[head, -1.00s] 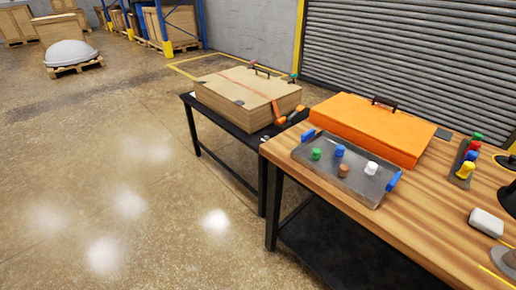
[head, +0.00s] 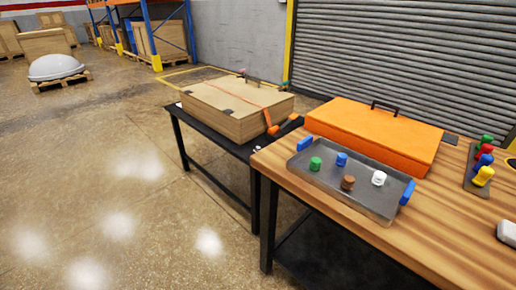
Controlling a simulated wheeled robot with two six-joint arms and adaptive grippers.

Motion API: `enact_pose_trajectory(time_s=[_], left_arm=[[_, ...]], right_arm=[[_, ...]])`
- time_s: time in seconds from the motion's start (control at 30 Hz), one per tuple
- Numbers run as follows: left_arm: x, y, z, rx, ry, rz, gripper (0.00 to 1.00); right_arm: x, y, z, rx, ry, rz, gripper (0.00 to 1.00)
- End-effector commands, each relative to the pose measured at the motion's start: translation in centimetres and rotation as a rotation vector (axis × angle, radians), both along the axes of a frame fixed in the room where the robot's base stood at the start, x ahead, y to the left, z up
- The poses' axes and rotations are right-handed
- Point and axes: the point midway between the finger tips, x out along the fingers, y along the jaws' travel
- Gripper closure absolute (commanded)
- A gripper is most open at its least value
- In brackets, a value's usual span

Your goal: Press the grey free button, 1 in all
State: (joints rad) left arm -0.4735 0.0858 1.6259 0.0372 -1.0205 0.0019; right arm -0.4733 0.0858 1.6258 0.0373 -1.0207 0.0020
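I cannot make out a grey button anywhere in the head view. Neither of my grippers is in view.
A wooden-topped table (head: 437,228) at right holds an orange case (head: 375,135), a grey tray (head: 372,205) with several coloured knob-like pieces, a rack of coloured pieces (head: 482,172) and a white object (head: 509,232). A strapped box (head: 238,105) sits on a black table (head: 190,127).

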Motion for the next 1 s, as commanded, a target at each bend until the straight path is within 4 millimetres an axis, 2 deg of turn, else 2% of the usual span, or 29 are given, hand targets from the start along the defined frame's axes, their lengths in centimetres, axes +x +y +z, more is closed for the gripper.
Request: enact_pose_trajectory(time_s=[0.03,0.27,1.0], left_arm=[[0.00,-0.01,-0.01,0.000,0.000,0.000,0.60],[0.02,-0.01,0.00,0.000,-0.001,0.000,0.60],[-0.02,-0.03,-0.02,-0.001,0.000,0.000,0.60]], right_arm=[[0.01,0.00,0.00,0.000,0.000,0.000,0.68],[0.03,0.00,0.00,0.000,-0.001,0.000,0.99],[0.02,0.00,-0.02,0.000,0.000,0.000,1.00]])
